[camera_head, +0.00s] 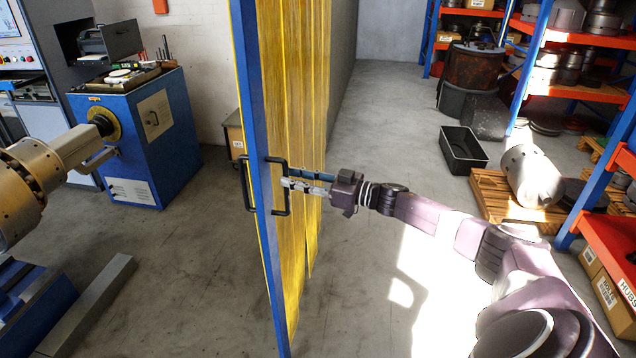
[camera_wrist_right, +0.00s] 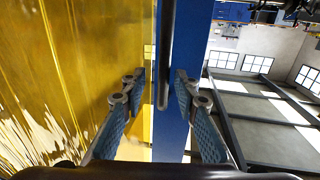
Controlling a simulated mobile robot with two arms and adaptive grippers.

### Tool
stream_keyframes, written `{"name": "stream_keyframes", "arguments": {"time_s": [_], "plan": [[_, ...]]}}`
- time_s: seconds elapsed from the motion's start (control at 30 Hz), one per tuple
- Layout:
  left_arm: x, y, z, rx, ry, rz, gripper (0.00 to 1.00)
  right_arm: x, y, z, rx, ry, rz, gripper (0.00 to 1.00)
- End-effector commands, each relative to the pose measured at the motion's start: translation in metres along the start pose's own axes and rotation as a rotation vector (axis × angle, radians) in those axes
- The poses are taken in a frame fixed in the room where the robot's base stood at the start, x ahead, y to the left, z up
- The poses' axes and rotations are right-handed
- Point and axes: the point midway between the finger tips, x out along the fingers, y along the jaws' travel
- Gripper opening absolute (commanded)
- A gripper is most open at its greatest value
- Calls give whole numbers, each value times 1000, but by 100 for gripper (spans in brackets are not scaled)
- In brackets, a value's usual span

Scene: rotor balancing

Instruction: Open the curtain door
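The curtain door has a blue upright post (camera_head: 262,120) with translucent yellow strips (camera_head: 293,80) hanging to its right. Black bar handles sit on both faces of the post; the near right handle (camera_head: 287,200) faces my right gripper (camera_head: 291,179). In the right wrist view, the handle (camera_wrist_right: 166,50) runs down between the two blue-padded fingers, with the yellow strips on the left and the blue post (camera_wrist_right: 190,40) behind. My right gripper is open, its fingertips on either side of the handle; a gap shows on the left side, and contact on the right is unclear. My left gripper is out of view.
Left of the door stand a bronze-coloured rotor (camera_head: 25,180) and a blue machine cabinet (camera_head: 140,130). On the right are a black bin (camera_head: 463,150), a pallet (camera_head: 495,200) with a grey cylinder (camera_head: 530,175), and orange-blue shelving (camera_head: 585,90). Concrete floor beyond the door is clear.

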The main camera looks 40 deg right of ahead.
Motion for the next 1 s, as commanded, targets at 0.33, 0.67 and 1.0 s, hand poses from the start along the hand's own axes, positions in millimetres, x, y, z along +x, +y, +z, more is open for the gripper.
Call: {"name": "stream_keyframes", "arguments": {"time_s": [0.33, 0.67, 1.0], "plan": [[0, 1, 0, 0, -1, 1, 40, -63, 1, 2, 0, -5, 1, 28], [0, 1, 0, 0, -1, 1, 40, -92, 2, 1, 1, -1, 2, 28], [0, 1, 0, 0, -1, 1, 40, -94, 2, 0, 0, 1, 2, 28]]}}
